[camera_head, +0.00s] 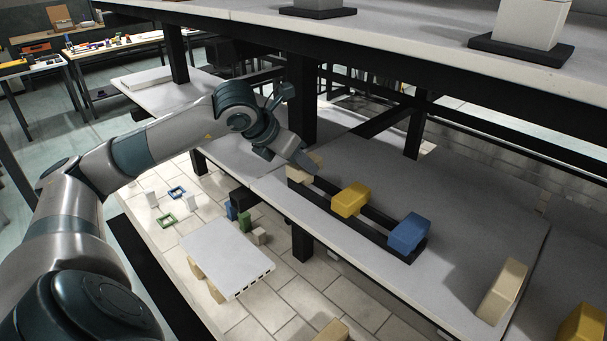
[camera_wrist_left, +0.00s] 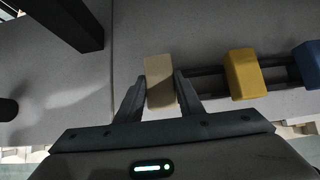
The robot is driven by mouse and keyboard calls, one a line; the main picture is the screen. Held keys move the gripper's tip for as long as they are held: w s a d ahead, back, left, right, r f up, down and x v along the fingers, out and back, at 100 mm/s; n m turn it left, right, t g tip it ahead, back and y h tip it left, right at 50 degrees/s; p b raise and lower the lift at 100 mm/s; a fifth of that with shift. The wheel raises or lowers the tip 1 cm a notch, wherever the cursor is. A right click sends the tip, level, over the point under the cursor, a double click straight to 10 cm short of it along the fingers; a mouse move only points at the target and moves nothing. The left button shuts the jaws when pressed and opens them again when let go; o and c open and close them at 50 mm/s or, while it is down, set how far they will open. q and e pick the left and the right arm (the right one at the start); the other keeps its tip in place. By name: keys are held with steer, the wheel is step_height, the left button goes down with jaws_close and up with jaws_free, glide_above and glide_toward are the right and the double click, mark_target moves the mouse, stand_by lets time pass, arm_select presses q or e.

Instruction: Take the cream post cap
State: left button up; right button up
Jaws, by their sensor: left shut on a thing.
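The cream post cap (camera_head: 296,175) is at the left end of a dark rack (camera_head: 377,232) on the grey shelf. In the left wrist view the cream cap (camera_wrist_left: 158,72) shows as a block between the two fingers. My left gripper (camera_wrist_left: 159,92) is shut on it, one finger at each side. In the head view my left gripper (camera_head: 304,161) partly covers the cap. Whether the cap still touches the rack is hard to tell. My right gripper is in neither view.
A yellow cap (camera_head: 350,200) and a blue cap (camera_head: 408,233) sit along the same rack. Another cream block (camera_head: 502,291) and a yellow block (camera_head: 582,324) stand at the lower right. A dark post (camera_head: 302,100) rises close behind my gripper, below the upper shelf (camera_head: 400,40).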

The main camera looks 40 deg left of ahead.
arm_select(q)
steer(key=shift+r+p, duration=0.5)
steer(key=shift+r, duration=0.9)
steer(key=shift+d, duration=0.1)
